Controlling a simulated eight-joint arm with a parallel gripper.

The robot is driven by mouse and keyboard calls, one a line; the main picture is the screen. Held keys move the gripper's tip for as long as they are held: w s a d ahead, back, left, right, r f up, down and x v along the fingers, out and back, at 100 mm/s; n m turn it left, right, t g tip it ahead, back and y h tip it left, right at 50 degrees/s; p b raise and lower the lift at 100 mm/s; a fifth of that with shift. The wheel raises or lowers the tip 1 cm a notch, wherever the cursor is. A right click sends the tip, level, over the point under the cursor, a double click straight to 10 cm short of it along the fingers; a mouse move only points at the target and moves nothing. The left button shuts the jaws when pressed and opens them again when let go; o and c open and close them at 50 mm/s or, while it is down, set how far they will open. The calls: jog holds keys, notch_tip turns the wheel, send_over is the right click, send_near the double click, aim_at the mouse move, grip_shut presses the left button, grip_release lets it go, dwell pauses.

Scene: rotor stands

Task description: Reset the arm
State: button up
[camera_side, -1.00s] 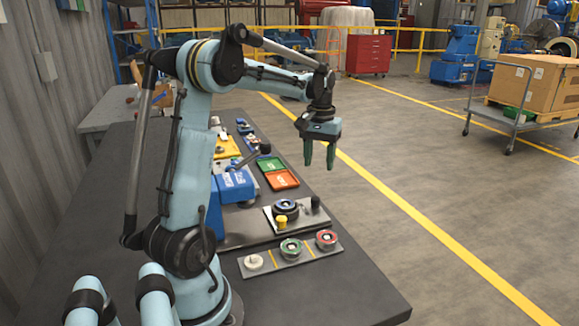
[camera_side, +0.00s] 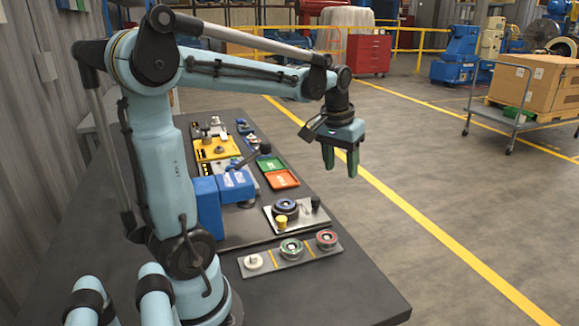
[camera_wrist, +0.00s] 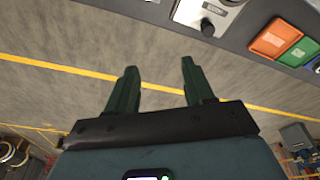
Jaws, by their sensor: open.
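My gripper (camera_side: 340,160) hangs from the arm in the side view, with its two green fingers pointing down. It is open, with nothing between the fingers. It appears in the air to the right of the workbench (camera_side: 350,285). In the wrist view my gripper (camera_wrist: 158,80) shows its two fingers apart, with the concrete floor behind them. The plate with a blue-and-black rotor (camera_side: 286,207) sits on the bench, below and left of the gripper in the side view, apart from it.
A grey strip holds a white part (camera_side: 253,262), a green ring (camera_side: 291,248) and a red ring (camera_side: 326,239). Green (camera_side: 268,163) and orange (camera_side: 281,179) trays, a blue vise (camera_side: 235,187) and a yellow tray (camera_side: 215,150) stand farther back.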

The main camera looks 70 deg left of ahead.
jog(key=s+d+f+m+t, duration=0.1)
jog(key=s+d+m+t, duration=0.1)
jog(key=d, duration=0.6)
jog(key=s+d+f+m+t+h, duration=0.1)
jog(key=s+d+f+m+t, duration=0.1)
jog(key=d, duration=0.5)
jog(key=shift+s+d+f+m+t, duration=0.3)
jog(key=shift+s+d+m+t, duration=0.15)
jog(key=shift+s+m, duration=0.6)
jog(key=shift+a, duration=0.1)
